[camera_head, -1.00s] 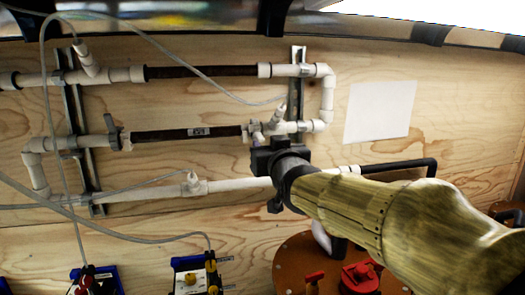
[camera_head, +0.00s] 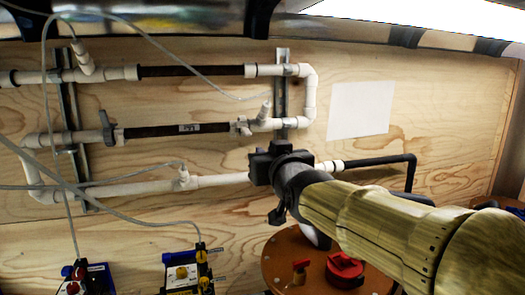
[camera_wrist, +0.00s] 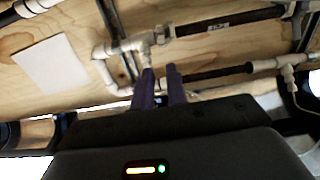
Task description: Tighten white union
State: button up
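A white union (camera_head: 242,126) with small wings sits at the right end of the black filter (camera_head: 180,131) on the middle pipe run. It also shows in the wrist view (camera_wrist: 166,31), above my fingertips. My gripper (camera_wrist: 160,70) has two purple fingers with a narrow gap between them and nothing clearly held. The left fingertip overlaps the white side stub (camera_wrist: 147,62) in that view; I cannot tell whether it touches. In the head view my gripper's dark body (camera_head: 283,165) is in front of the lower pipe, below and right of the union, and its fingers are hidden.
White pipes run along a plywood wall (camera_head: 420,110), with another black filter (camera_head: 190,71) above. A metal strut (camera_head: 282,60) and white elbow (camera_head: 309,98) are at the right. Blue-based devices (camera_head: 185,275) and an orange drum lid (camera_head: 280,262) are below. Thin hoses hang at left.

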jog(key=f+g, duration=0.1)
jog(key=f, duration=0.4)
jog(key=d+f+g+h, duration=0.1)
jog(key=f+g, duration=0.1)
jog(key=f, duration=0.3)
jog(key=s+d+f+g, duration=0.1)
jog(key=f, duration=0.4)
jog(key=shift+d+f+g+h, duration=0.25)
jog(key=shift+f+g+h, duration=0.05)
grip_shut()
jog(key=s+d+f+m+g+h, duration=0.1)
jog(key=s+d+f+g, duration=0.2)
jog(key=s+f, duration=0.6)
jog(key=s+d+f+m+g, duration=0.1)
jog(key=s+d+f+g, duration=0.2)
jog(key=s+f+g, duration=0.4)
notch_tip(320, 180, down, 8)
jog(key=shift+s+d+f+h, duration=0.25)
jog(key=shift+s+h, duration=0.15)
jog(key=shift+s, duration=0.6)
jog(key=shift+a, duration=0.15)
